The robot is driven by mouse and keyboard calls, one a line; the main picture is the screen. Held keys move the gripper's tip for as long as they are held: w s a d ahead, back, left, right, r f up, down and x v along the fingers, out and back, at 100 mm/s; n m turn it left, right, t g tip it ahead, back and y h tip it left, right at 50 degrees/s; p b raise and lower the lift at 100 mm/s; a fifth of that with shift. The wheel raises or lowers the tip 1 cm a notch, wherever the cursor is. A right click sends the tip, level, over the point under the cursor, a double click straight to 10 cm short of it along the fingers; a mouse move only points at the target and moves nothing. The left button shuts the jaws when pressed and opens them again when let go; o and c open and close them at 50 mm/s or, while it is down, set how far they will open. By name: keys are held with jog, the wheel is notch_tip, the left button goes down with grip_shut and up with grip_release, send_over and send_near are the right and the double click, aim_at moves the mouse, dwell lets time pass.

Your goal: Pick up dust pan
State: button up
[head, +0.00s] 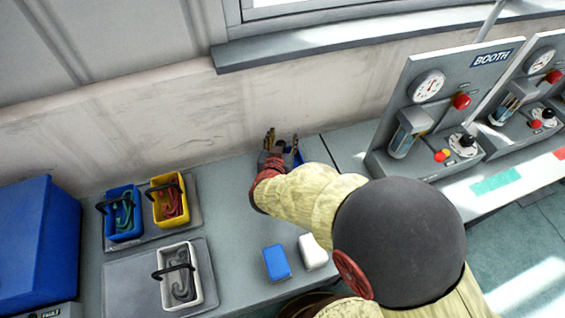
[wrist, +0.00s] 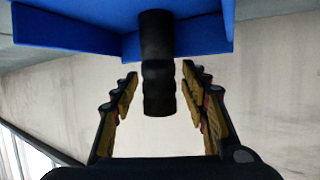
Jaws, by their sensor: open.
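The dust pan is blue with a black ribbed handle. In the wrist view its blue body (wrist: 75,28) fills the top, and the handle (wrist: 157,62) points down between my fingers. My gripper (wrist: 160,76) is open, one finger on each side of the handle, with a gap visible on both sides. In the head view my gripper (head: 281,143) is at the back of the bench by the wall. Only a small blue part of the dust pan (head: 298,157) shows there; my gripper and arm hide the rest.
Blue (head: 123,214), yellow (head: 168,201) and white (head: 180,276) bins with hooks stand on grey trays at left, near a large blue box (head: 32,245). A blue block (head: 277,262) and white block (head: 312,251) lie in front. Gauge panels (head: 428,118) stand right.

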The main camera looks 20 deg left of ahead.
jog(key=shift+w+f, duration=0.1)
jog(key=shift+w, duration=0.15)
jog(key=shift+c, duration=0.9)
grip_shut()
